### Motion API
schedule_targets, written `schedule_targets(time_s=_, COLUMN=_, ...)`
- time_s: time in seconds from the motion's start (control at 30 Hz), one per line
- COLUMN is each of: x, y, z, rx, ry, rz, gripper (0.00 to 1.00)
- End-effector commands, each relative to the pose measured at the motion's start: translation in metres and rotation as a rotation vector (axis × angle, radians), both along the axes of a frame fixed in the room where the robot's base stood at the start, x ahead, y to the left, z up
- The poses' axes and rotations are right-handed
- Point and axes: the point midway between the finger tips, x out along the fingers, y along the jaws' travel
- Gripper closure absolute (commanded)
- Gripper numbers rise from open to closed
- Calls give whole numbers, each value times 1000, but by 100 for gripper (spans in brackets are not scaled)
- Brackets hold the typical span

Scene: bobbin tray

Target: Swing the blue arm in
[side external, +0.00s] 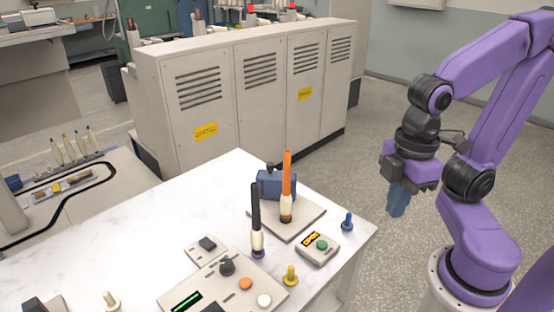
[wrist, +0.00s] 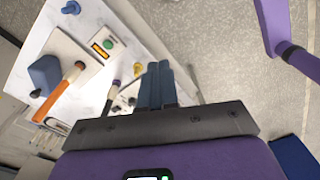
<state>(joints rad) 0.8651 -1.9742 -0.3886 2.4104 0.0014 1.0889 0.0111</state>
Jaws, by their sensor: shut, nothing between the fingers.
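A blue block-like piece (side external: 268,186) with a dark knob on top stands on a grey square plate (side external: 300,222) at the back right of the white table; I cannot tell whether it is the blue arm. It also shows in the wrist view (wrist: 45,72). An orange rod (side external: 287,170) with a pale and dark lower end stands upright beside it, partly in front. My gripper (side external: 396,212) hangs beyond the table's right edge, apart from everything, with its blue-grey fingers shut and empty. The fingers show in the wrist view (wrist: 157,86).
A small box (side external: 318,248) with a display and green button sits by the plate. Blue (side external: 347,221) and yellow (side external: 290,276) pegs stand nearby. A black rod (side external: 256,210) stands upright by a control panel (side external: 215,285). Floor lies open between table and my base.

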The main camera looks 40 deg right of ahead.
Motion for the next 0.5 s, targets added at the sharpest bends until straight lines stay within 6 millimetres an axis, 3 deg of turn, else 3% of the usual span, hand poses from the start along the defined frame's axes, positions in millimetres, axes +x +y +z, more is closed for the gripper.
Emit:
schedule_targets(time_s=0.07, x=0, y=1, z=16, rx=6, ry=-3, rz=1, gripper=100)
schedule_targets(time_s=0.27, x=26, y=17, z=25, rx=12, ry=43, rz=-65, gripper=100)
schedule_targets(time_s=0.5, x=76, y=37, z=39, rx=53, ry=103, rz=-154, gripper=100)
